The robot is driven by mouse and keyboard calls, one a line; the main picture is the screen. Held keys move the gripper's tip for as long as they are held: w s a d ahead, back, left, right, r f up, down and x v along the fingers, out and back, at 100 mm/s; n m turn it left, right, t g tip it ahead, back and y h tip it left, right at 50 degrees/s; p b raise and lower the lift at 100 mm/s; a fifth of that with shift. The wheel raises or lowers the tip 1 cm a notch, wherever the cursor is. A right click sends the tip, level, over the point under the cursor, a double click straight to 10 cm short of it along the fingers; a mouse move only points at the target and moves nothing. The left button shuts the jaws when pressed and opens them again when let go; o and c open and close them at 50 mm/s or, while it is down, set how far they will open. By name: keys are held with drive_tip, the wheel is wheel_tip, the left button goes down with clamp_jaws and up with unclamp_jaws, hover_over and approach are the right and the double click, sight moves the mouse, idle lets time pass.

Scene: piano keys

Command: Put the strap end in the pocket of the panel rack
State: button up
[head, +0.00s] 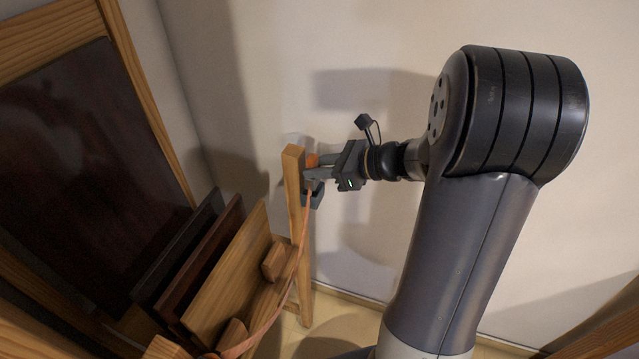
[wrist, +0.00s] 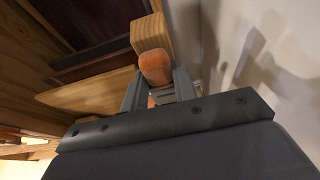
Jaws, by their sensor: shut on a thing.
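My gripper (head: 316,170) is shut on the orange strap end (head: 312,160), beside the top of a wooden post of the panel rack (head: 292,180). In the wrist view the strap end (wrist: 154,68) shows as a rounded orange block between the fingers (wrist: 156,88), in front of the post top (wrist: 151,34). The thin orange strap (head: 304,232) hangs from there and curves down to the lower left across the rack. A small dark grey piece (head: 314,198) sits just below the fingers by the post; I cannot tell whether it is the pocket.
Two dark panels and a light wooden panel (head: 228,283) stand tilted in the rack. A large dark wood-framed board (head: 85,170) is at the left. A pale wall (head: 270,60) is close behind the post and gripper.

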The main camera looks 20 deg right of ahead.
sight(318, 182)
drive_tip(key=shift+f+b, duration=0.3)
drive_tip(key=shift+f, duration=2.05)
drive_tip(key=shift+f, duration=0.2)
drive_tip(key=o, duration=1)
drive_tip(key=shift+o, duration=0.2)
drive_tip(key=shift+r, duration=0.1)
drive_tip(key=shift+s+d+r, duration=0.1)
drive_tip(key=shift+d+r, duration=0.05)
drive_tip(key=shift+r, duration=0.1)
drive_tip(key=v, duration=1.1)
drive_tip(key=shift+s+d, duration=0.2)
drive_tip(key=shift+d, duration=0.05)
drive_tip(key=shift+r, duration=0.15)
